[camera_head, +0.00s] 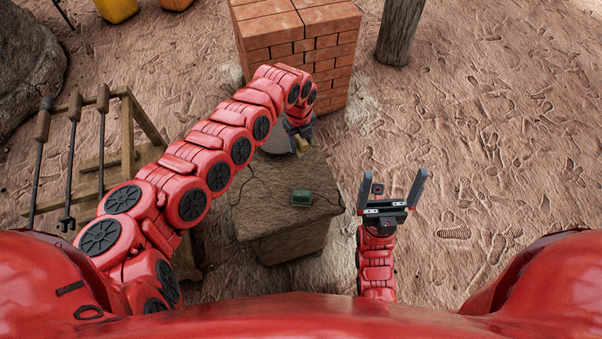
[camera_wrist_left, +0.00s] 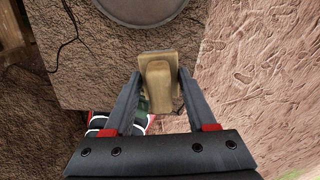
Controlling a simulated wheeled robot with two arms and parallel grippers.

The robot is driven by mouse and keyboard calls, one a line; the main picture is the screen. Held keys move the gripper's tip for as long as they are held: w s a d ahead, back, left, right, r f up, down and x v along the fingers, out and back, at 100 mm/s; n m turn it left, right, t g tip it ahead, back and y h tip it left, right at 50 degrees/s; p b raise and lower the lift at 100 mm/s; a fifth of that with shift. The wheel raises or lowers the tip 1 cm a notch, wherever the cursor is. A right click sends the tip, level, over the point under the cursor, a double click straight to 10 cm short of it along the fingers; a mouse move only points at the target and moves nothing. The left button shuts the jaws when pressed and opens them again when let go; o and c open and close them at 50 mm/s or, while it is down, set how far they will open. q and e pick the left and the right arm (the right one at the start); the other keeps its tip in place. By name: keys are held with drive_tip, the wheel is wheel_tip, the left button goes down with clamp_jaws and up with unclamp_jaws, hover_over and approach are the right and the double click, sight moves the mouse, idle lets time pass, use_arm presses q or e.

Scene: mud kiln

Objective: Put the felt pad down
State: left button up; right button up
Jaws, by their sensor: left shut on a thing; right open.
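My left gripper (camera_head: 300,138) is over the far side of a cracked mud-brown block (camera_head: 262,212). It is shut on a tan piece (camera_wrist_left: 157,78), which I take to be the felt pad; a bit of it shows in the head view (camera_head: 301,144). In the left wrist view the pad sits between the two fingertips, over or close to the block's top; I cannot tell whether it touches. My right gripper (camera_head: 394,176) is open and empty, to the right of the block.
A round grey disc (camera_head: 273,142) lies on the block beside the left gripper. A small green object (camera_head: 302,198) sits near the block's front. A brick stack (camera_head: 325,62) stands behind, a wooden rack with rods (camera_head: 128,140) at left, and a post (camera_head: 400,30) behind right.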

use_arm(q)
drive_tip(key=shift+s+f+m, duration=0.2)
drive_tip(key=shift+s+m, duration=0.9)
drive_tip(key=shift+s, duration=0.1)
wheel_tip(320, 180, down, 9)
drive_tip(key=shift+d+b, duration=0.1)
drive_tip(key=shift+b, duration=0.4)
drive_tip(key=shift+f, duration=0.3)
drive_tip(key=o, duration=1.2)
drive_tip(key=shift+f, duration=0.1)
